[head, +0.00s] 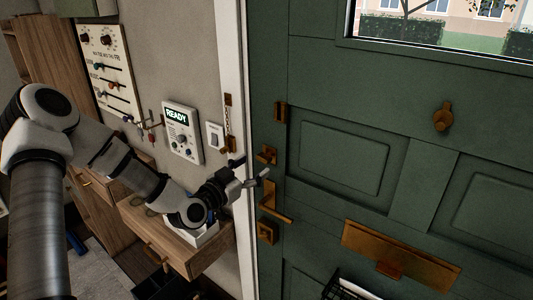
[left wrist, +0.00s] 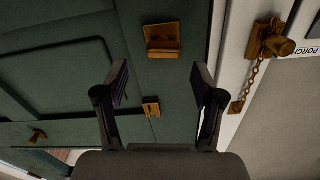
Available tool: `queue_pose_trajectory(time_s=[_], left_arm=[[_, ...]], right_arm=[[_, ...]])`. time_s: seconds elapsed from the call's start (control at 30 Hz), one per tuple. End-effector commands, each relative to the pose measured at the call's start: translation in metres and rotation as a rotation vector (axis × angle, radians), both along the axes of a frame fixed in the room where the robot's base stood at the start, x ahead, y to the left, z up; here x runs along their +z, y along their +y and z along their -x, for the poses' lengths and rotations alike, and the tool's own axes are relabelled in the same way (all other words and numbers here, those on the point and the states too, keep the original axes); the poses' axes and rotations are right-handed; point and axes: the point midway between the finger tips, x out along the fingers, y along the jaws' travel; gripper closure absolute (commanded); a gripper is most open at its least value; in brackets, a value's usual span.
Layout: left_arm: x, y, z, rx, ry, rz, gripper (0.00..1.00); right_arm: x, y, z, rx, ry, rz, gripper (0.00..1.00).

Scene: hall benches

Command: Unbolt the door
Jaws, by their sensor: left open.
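The green door (head: 345,115) is shut against its white frame. A small brass bolt fitting (head: 266,155) sits at the door's left edge, above the brass lever handle (head: 275,206). My left gripper (head: 251,172) is open and empty, just in front of the door edge near this fitting. In the left wrist view, which is upside down, the open fingers (left wrist: 160,76) have nothing between them; the brass fitting (left wrist: 162,41) shows beyond their tips, apart from them. I cannot tell how its turn piece is set. My right gripper is not in view.
A brass chain (head: 228,115) hangs on the frame, beside another brass plate (head: 280,112) on the door. A square brass lock (head: 267,232) is below the lever. A wall panel reading READY (head: 182,132) and a wooden drawer shelf (head: 185,255) stand left.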

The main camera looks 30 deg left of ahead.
Motion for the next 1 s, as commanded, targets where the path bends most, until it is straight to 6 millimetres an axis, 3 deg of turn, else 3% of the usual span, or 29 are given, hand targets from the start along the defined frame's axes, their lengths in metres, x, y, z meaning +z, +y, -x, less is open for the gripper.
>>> queue_pose_trajectory(time_s=[0.3, 0.6, 0.63, 0.8, 1.0], left_arm=[[-0.001, -0.005, -0.052, -0.002, 0.004, -0.001, 0.31], [-0.002, -0.006, -0.060, -0.001, 0.004, 0.005, 0.31], [-0.002, -0.006, -0.060, -0.001, 0.004, 0.005, 0.35], [-0.002, -0.006, -0.059, -0.002, 0.005, 0.004, 0.92], [-0.003, -0.006, -0.059, -0.001, 0.007, 0.004, 0.92]], right_arm=[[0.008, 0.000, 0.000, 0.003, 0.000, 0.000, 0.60], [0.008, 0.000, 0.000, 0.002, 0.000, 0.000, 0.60], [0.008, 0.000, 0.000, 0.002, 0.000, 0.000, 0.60], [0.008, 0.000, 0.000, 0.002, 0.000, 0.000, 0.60], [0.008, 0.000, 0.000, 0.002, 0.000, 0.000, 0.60]])
